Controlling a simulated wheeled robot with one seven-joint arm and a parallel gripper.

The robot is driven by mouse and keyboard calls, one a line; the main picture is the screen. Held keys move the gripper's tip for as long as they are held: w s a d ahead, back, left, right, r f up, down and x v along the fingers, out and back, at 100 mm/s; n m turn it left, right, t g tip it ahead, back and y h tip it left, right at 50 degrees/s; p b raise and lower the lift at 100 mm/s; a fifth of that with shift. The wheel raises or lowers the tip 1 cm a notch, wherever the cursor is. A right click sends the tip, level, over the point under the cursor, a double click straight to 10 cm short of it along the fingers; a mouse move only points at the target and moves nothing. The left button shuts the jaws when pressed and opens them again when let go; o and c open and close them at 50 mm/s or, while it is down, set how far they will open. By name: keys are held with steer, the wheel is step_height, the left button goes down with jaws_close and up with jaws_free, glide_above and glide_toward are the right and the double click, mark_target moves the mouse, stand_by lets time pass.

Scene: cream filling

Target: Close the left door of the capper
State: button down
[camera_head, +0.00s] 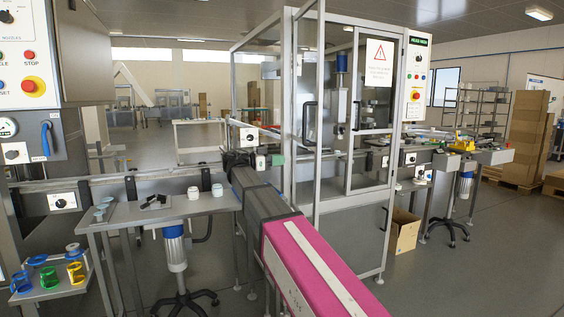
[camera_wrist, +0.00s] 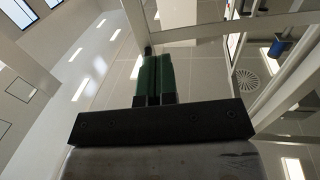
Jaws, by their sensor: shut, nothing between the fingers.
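The capper (camera_head: 367,205) is a tall grey-framed cabinet with clear panels in the middle of the head view. Its left door (camera_head: 319,100) stands open, swung out towards me, with a black upright handle (camera_head: 309,122). The right door (camera_head: 372,92) carries a warning sign and looks closed. My gripper (camera_head: 277,160) is just left of the open door, low beside the frame, apart from the handle. In the wrist view, the gripper's green fingers (camera_wrist: 153,54) are together and empty, with pale frame bars above and to the right. I cannot tell whether they touch the door.
A side table (camera_head: 170,210) with white jars and small parts stands at left, above a stool. A conveyor (camera_head: 440,160) runs out to the right of the capper. A cardboard box (camera_head: 404,232) lies on the floor below it. The right foreground floor is open.

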mark_target(313, 158)
steer(key=d, duration=0.3)
steer(key=w+d, duration=0.1)
steer(key=d, duration=0.7)
steer(key=shift+w+d, duration=0.15)
steer(key=shift+w, duration=0.15)
